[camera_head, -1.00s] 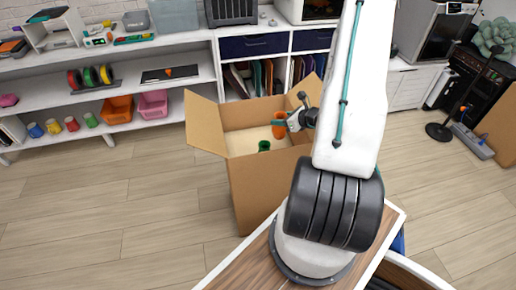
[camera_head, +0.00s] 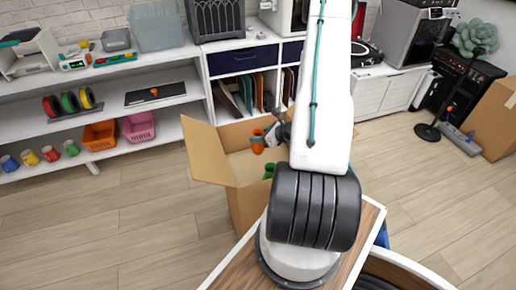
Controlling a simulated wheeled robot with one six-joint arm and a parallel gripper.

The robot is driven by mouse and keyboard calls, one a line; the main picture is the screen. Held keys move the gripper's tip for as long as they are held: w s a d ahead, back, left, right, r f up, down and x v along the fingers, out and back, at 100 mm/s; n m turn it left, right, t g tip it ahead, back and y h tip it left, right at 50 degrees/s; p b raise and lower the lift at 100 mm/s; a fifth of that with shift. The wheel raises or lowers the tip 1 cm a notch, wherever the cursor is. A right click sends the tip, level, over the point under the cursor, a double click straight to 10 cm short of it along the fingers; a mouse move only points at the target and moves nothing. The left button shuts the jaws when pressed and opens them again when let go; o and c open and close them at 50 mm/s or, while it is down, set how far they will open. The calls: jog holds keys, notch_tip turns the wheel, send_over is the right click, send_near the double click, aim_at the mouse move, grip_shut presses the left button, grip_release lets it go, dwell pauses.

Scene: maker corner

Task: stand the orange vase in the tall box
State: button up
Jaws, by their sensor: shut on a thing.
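The tall box (camera_head: 246,205) is an open cardboard box on the floor, with its flaps spread. The orange vase (camera_head: 258,146) is above the box opening, near its back. My gripper (camera_head: 266,138) is shut on the vase from the right; my white arm hides part of the gripper and the right side of the box. A green object (camera_head: 269,171) shows in the box mouth, lower than the vase. I cannot tell how far the vase is above the box floor.
White shelves (camera_head: 180,99) with colored spools, mugs, an orange bin (camera_head: 100,135) and a pink bin (camera_head: 139,127) stand behind and left. A black lamp stand (camera_head: 428,131) and another cardboard box (camera_head: 496,121) are at right. The wooden floor left of the tall box is clear.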

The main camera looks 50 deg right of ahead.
aim_at(259, 144)
jog(key=shift+f, duration=2.4)
jog(key=shift+f, duration=0.1)
jog(key=o, duration=1.2)
jog(key=shift+f, duration=0.1)
